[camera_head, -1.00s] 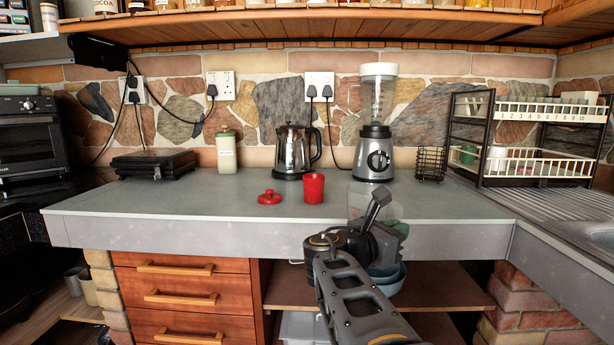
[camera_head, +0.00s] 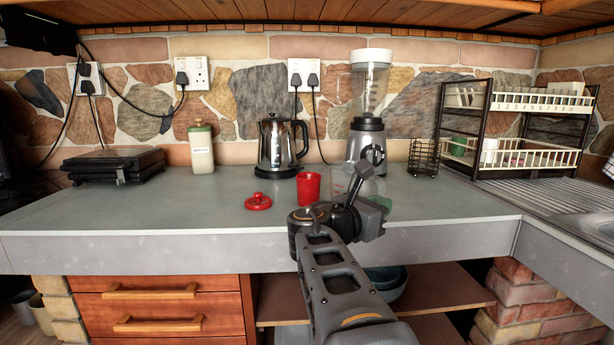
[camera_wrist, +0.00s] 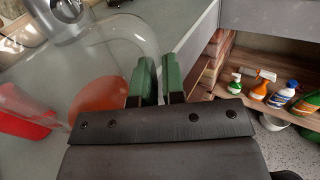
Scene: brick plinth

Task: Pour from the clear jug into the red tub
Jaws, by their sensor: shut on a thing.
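The clear jug (camera_wrist: 112,45) fills the left of the wrist view, with something orange in its bottom. In the head view the jug (camera_head: 341,183) is a faint see-through shape, partly hidden by my arm. My gripper (camera_wrist: 160,78) is shut on the jug at its side nearest the wrist; the exact grip is hard to see. In the head view my gripper (camera_head: 378,203) is over the counter's front part. The red tub (camera_head: 308,188) stands upright and open on the counter, just left of the jug. It also shows at the wrist view's left edge (camera_wrist: 22,128).
A red lid (camera_head: 258,202) lies left of the tub. A kettle (camera_head: 277,148) and blender (camera_head: 366,145) stand behind. A wire basket (camera_head: 423,157) and dish rack (camera_head: 515,130) are at right. The counter (camera_head: 150,215) is clear at front left.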

